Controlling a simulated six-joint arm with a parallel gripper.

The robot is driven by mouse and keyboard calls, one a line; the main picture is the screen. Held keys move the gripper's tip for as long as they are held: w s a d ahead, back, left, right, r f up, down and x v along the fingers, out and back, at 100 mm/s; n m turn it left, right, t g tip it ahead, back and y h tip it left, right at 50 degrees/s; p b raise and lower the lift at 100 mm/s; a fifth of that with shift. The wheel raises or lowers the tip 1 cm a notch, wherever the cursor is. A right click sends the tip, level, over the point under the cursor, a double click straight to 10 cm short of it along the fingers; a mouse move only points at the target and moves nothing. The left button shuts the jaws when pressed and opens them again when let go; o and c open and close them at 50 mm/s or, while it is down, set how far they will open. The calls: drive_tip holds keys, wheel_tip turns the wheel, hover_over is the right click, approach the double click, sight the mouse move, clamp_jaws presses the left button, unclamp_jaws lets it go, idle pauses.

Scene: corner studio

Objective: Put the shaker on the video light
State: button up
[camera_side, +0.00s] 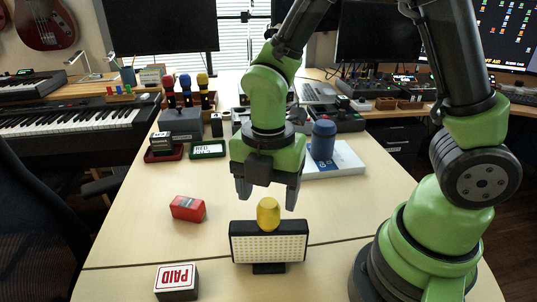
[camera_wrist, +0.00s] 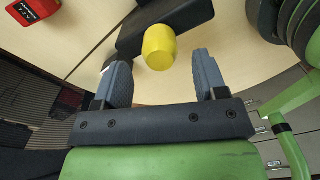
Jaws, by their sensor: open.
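The yellow egg-shaped shaker (camera_side: 268,213) stands upright at the top edge of the video light (camera_side: 268,245) and appears to rest on it. The video light is a dark-framed panel with a pale dotted face, on a small foot. In the wrist view the shaker (camera_wrist: 159,47) overlaps the dark back of the video light (camera_wrist: 190,14). My gripper (camera_side: 267,192) is open just above the shaker, one finger to either side. In the wrist view, both fingers of my gripper (camera_wrist: 160,72) are apart, with clear gaps between them and the shaker.
A red box-like object (camera_side: 187,208) lies left of the light, and a PAID stamp (camera_side: 176,282) stands front left. A blue cylinder (camera_side: 322,140) stands on a white box (camera_side: 347,161) behind. Microphones (camera_side: 186,88) stand at the back left. The table between is clear.

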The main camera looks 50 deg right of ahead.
wheel_tip(320, 180, up, 7)
drive_tip(key=shift+r, duration=0.1)
wheel_tip(320, 180, up, 6)
drive_tip(key=m+t+y, duration=0.1)
drive_tip(key=m+t, duration=0.2)
drive_tip(key=m, duration=0.7)
hover_over(268, 203)
drive_tip(key=s+d, duration=0.3)
drive_tip(key=s+r+m+t, duration=0.1)
drive_tip(key=s+m+t, duration=0.1)
drive_tip(key=m, duration=0.6)
drive_tip(key=s+d+r+m+t+y, duration=0.1)
drive_tip(key=s+r+m+t, duration=0.1)
drive_tip(key=m, duration=0.5)
drive_tip(key=shift+s+d+m, duration=0.25)
drive_tip(key=shift+s+m, duration=0.15)
drive_tip(key=shift+s, duration=0.3)
